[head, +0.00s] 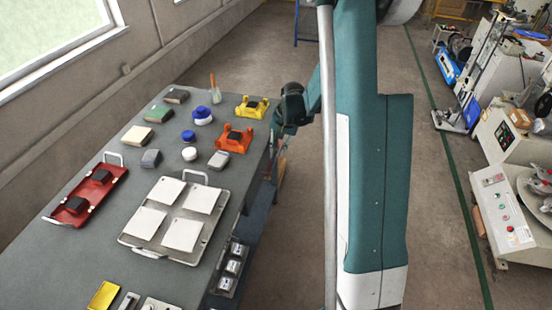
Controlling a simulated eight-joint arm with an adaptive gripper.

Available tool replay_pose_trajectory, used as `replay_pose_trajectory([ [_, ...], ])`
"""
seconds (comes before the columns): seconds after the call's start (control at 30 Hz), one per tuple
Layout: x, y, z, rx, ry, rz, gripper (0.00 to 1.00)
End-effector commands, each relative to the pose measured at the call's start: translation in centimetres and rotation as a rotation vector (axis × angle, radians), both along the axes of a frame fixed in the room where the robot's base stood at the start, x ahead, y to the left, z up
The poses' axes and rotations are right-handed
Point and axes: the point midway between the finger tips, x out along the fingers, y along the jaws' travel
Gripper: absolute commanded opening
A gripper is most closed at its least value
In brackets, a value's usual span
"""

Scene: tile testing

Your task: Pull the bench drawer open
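The bench (75,255) runs along the wall on the left, with a grey top. Its right side is seen steeply from above, so I cannot clearly make out the drawer front or its handle. A dark surface below the top's right edge (256,212) may be a drawer or a lower shelf; I cannot tell which. My arm comes down from the top centre, and its wrist is beside the bench's far right edge. My gripper (273,150) is small and dark there, partly hidden by the wrist. I cannot see whether its fingers are open or touch anything.
On the bench are a tray with white tiles (193,259), a red tray (61,217), orange (238,134) and yellow (252,110) holders, and several small blocks and jars. Several small boxes (232,267) sit low by its right side. Machines (500,205) stand at right; floor between is clear.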

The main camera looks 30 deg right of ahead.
Motion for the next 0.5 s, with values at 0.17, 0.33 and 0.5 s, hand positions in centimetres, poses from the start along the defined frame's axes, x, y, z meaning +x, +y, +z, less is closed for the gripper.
replay_pose_trajectory([
  [0.17,0.3,0.3,-2.2,0.0,0.0,0.0,0.13],
  [0.33,0.4,0.5,-3.6,0.0,0.0,0.0,0.13],
  [0.5,0.5,0.5,-4.1,0.0,0.0,0.0,0.13],
])
